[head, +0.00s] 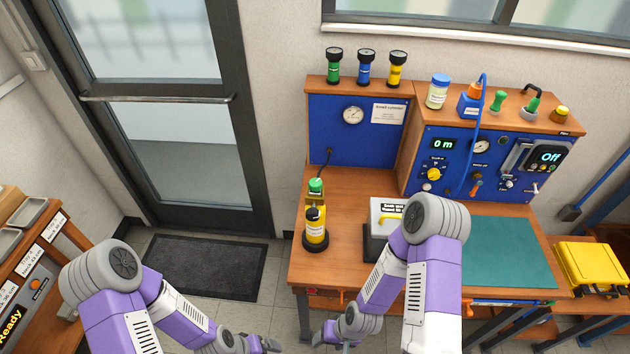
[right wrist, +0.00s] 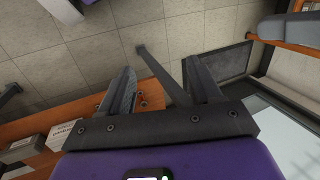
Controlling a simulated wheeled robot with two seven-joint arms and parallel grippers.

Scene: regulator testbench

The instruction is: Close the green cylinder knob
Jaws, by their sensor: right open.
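A green knob (head: 316,186) sits on a brass-coloured fitting at the left of the bench, just behind a yellow cylinder (head: 316,228) in a black base. A green cylinder (head: 334,66) with a black top stands on the upper shelf, beside a blue cylinder (head: 366,67) and a yellow one (head: 397,68). My right gripper (head: 336,335) is low in front of the bench edge, apart from all of these; its open, empty fingers show in the right wrist view (right wrist: 160,68). My left gripper (head: 270,345) is at the bottom, left of it; its finger opening is unclear.
The wooden bench (head: 345,270) holds a white-topped box (head: 385,210), partly behind my right arm, and a teal mat (head: 510,252). A blue panel (head: 440,165) with gauges and dials stands behind. A side table (head: 35,245) is at left. Floor around a dark doormat (head: 205,265) is clear.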

